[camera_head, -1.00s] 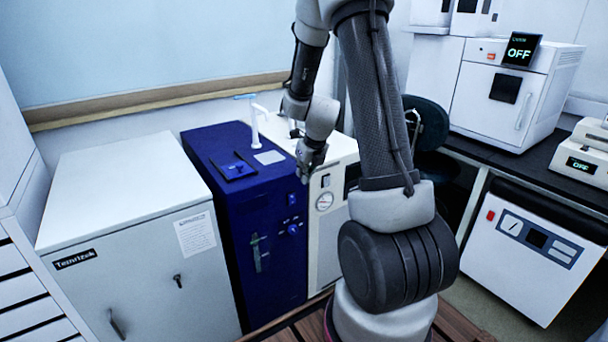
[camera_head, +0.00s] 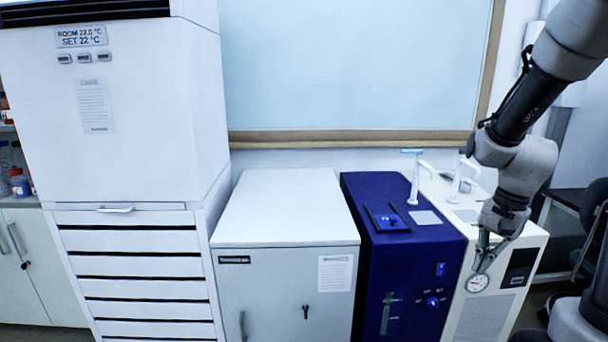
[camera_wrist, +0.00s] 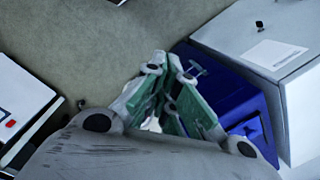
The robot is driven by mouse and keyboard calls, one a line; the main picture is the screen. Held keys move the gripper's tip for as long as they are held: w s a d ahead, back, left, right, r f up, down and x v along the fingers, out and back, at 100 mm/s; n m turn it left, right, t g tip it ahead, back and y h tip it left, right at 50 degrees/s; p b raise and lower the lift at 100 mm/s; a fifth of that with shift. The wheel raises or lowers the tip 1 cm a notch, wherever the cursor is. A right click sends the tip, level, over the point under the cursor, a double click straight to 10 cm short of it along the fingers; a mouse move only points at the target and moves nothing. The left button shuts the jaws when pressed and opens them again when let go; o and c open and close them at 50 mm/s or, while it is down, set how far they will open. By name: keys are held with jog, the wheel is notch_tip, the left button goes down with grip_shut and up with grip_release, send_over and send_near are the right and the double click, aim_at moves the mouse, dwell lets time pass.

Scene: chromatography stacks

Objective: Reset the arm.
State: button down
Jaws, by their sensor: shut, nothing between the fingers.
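My arm hangs at the right side of the head view. My gripper (camera_head: 482,258) points down in front of the white unit with a round gauge (camera_head: 477,284), its fingers together and empty. In the wrist view my gripper (camera_wrist: 166,62) shows its green-lined fingers closed to a point, with the floor and a blue cabinet (camera_wrist: 235,92) beyond. I cannot tell whether the fingertips touch the white unit.
The blue cabinet with a white tap (camera_head: 415,180) stands left of the white unit. A grey-white cabinet (camera_head: 285,205) and a tall white climate unit (camera_head: 125,110) stand farther left. A dark chair (camera_head: 592,205) is at the right edge. Bare floor (camera_wrist: 60,45) shows in the wrist view.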

jog(key=s+a+r+n+t+h, duration=0.1)
jog(key=s+a+r+n+t, duration=0.2)
jog(key=s+r+n, duration=0.7)
notch_tip(320, 180, up, 5)
jog(key=s+t, duration=0.1)
jog(key=s, duration=0.1)
jog(key=shift+s+a, duration=0.15)
jog(key=shift+s, duration=0.2)
